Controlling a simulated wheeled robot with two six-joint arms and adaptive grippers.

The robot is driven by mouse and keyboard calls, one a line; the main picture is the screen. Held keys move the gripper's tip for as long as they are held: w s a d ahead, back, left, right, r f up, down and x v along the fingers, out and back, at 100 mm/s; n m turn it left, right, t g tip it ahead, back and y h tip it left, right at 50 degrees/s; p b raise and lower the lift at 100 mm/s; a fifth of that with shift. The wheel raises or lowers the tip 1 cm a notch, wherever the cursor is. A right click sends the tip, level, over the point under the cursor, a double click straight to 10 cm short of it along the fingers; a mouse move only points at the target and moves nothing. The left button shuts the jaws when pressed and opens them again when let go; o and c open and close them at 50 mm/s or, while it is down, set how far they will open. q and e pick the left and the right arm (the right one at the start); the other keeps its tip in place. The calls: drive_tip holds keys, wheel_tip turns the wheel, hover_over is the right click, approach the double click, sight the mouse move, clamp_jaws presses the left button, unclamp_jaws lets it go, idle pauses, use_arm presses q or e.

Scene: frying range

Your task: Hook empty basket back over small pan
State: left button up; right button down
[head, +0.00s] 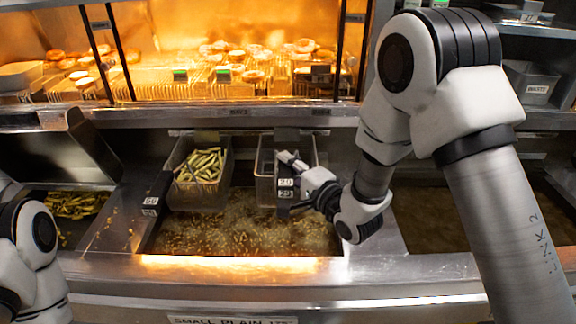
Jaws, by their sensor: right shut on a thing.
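The empty basket (264,170) is a grey metal basket over the back right part of the small pan (240,225), with no food visible in it. Its dark handle end with number labels (285,189) points toward me. My right gripper (294,180) is shut on this basket at the handle, reaching in from the right. The gripper and handle cover the basket's front right side. I cannot tell whether the basket's back edge rests on the rail. The pan holds bubbling oil with bits in it. My left arm shows at the lower left, but its gripper is outside the view.
A second basket (199,178) full of green-yellow fried pieces sits close on the left, its dark handle (157,192) pointing forward. Another fryer pan (75,205) lies far left. A lit warming shelf (225,85) with food runs behind. A steel front ledge (240,268) is clear.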

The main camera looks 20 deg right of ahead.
drive_tip(key=shift+f, duration=0.1)
drive_tip(key=c, duration=0.9)
unclamp_jaws()
